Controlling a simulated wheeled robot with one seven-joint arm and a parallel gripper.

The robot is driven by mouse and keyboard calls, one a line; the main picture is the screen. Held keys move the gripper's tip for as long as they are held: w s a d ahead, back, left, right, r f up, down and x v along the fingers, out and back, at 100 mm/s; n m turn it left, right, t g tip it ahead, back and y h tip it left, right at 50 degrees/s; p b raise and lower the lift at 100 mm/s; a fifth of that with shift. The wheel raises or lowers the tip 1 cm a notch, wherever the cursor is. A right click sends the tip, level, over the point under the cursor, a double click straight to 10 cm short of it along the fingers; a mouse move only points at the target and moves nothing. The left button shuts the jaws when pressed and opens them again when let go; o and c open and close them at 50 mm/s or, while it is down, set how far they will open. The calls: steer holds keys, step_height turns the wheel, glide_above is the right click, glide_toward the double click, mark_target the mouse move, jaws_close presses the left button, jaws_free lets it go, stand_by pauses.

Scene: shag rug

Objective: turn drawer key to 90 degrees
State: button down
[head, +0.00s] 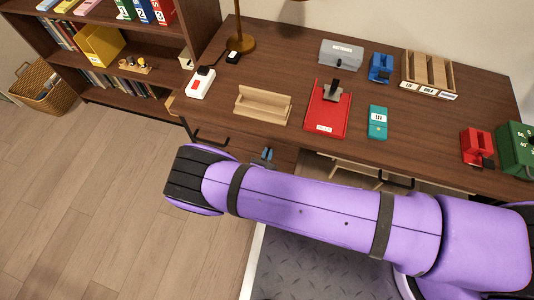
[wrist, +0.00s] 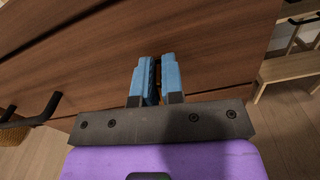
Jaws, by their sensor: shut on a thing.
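My gripper (wrist: 158,82) has two blue fingers close together against the wooden drawer front (wrist: 225,50) in the wrist view. It is shut on the drawer key (wrist: 157,72), of which only a thin sliver shows between the fingertips. The fingers hide the rest of the key, so its angle cannot be read. In the head view the blue fingertips (head: 266,155) show just below the desk's front edge, above my purple arm. A dark drawer handle (wrist: 40,110) sticks out at the left in the wrist view.
The desk top (head: 215,110) holds a wooden tray (head: 262,105), a red stand (head: 328,112), a teal box (head: 377,122) and a white switch box (head: 201,84). Another dark handle (head: 397,181) is to the right under the desk. A bookshelf (head: 120,62) stands at the left; open floor lies before it.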

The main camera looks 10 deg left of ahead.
steer(key=m, duration=0.4)
steer(key=shift+d, duration=0.15)
steer(key=shift+d+f+m, duration=0.1)
steer(key=shift+f+m, duration=0.05)
steer(key=shift+m, duration=1.8)
steer(key=shift+d+f+m, duration=0.1)
steer(key=shift+f+m, duration=0.05)
steer(key=shift+m, duration=1.85)
steer(key=shift+d+f+m, duration=0.1)
steer(key=shift+f+m, duration=0.05)
steer(key=shift+m, duration=2.1)
steer(key=c, duration=1.2)
jaws_free()
steer(key=shift+c, duration=0.2)
